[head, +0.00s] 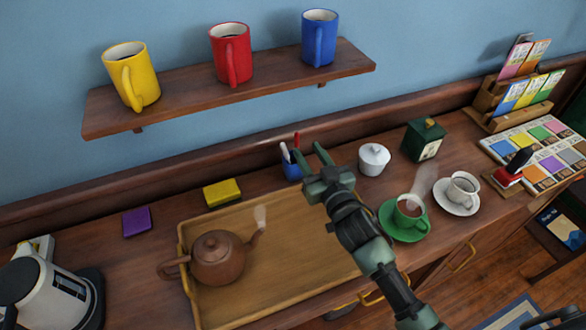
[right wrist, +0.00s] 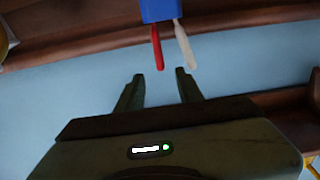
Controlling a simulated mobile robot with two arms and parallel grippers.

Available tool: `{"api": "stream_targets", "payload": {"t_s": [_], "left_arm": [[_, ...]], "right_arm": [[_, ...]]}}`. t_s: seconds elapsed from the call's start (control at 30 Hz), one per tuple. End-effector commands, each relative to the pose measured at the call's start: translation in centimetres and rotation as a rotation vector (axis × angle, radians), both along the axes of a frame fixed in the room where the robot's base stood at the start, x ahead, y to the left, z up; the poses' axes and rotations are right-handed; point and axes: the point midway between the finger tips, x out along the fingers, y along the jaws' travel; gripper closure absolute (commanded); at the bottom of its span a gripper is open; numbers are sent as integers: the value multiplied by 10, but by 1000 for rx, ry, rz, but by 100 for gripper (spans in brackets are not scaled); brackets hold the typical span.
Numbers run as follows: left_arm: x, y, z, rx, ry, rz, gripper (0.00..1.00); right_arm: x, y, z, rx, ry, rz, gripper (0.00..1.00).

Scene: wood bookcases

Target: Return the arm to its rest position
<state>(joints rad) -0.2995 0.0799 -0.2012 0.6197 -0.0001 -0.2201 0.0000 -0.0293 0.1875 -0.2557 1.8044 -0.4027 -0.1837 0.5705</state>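My right gripper (head: 309,151) is in the air over the counter, its arm coming in from the lower right. Its fingers are apart with nothing between them. The right wrist view also shows the two fingertips (right wrist: 159,76) spread and empty, with a blue cup (right wrist: 160,10) holding a red and a white stick beyond them. In the head view the blue cup (head: 292,170) stands just left of the fingers, partly behind them. My left gripper is in neither view.
A wooden tray (head: 310,245) with a brown teapot (head: 217,258) lies below left of the gripper. A steaming cup on a green saucer (head: 404,232), a white cup (head: 463,188) and a white lidded pot (head: 374,159) stand right. A shelf (head: 190,103) with mugs hangs above.

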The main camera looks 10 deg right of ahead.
Motion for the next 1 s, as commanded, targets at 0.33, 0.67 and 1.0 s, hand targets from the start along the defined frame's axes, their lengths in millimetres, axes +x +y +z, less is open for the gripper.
{"api": "stream_targets", "payload": {"t_s": [0.33, 0.67, 1.0], "left_arm": [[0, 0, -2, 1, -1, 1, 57], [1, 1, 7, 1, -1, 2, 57], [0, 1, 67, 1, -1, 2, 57]], "right_arm": [[-15, -3, 0, 0, 1, 0, 63], [-15, -3, 10, 0, 0, 0, 63], [-15, -3, 70, 0, 0, 0, 63]]}}
